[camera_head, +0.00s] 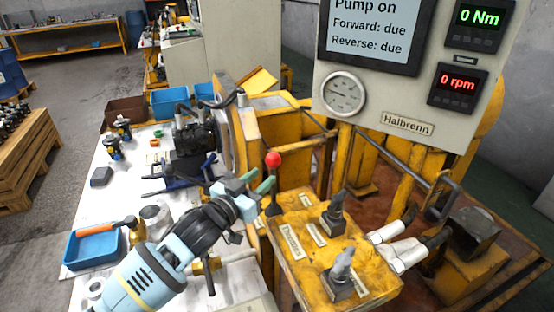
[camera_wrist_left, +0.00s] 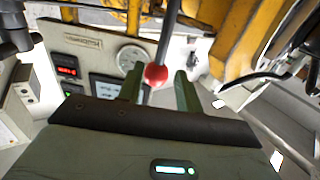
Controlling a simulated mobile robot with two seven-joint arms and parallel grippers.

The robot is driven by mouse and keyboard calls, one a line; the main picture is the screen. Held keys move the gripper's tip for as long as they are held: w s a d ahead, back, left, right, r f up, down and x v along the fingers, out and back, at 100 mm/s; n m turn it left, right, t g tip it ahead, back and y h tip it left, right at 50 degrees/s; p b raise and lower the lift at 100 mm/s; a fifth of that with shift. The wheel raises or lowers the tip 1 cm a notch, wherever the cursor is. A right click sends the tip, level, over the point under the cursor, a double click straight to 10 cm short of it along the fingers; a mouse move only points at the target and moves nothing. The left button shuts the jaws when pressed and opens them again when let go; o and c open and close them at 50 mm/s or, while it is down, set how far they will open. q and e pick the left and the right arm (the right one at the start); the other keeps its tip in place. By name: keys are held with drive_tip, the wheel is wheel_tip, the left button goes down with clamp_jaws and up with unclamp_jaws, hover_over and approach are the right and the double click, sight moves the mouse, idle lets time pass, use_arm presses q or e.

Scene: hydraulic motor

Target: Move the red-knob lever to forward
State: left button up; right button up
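The red-knob lever (camera_head: 273,160) stands roughly upright at the left edge of the yellow control block (camera_head: 300,270), its dark shaft running down into the block. My left gripper (camera_head: 258,181) is beside the lever, just left of the shaft and below the knob in the head view. In the left wrist view the red knob (camera_wrist_left: 155,75) shows between the two green fingers (camera_wrist_left: 158,87), with gaps on both sides. The gripper is open. Whether a finger touches the shaft cannot be told. My right gripper is in neither view.
Two other levers (camera_head: 335,212) (camera_head: 342,268) stand on the block. A panel (camera_head: 400,100) reads "Pump on", "Forward: due", "Reverse: due", 0 Nm and 0 rpm. A white table (camera_head: 115,190) at left holds tools and a blue tray (camera_head: 92,262).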

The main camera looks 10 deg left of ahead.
sight(272, 169)
use_arm(q)
drive_tip(key=shift+w+d, duration=0.2)
drive_tip(key=shift+w, duration=0.1)
drive_tip(key=shift+x, duration=3.5)
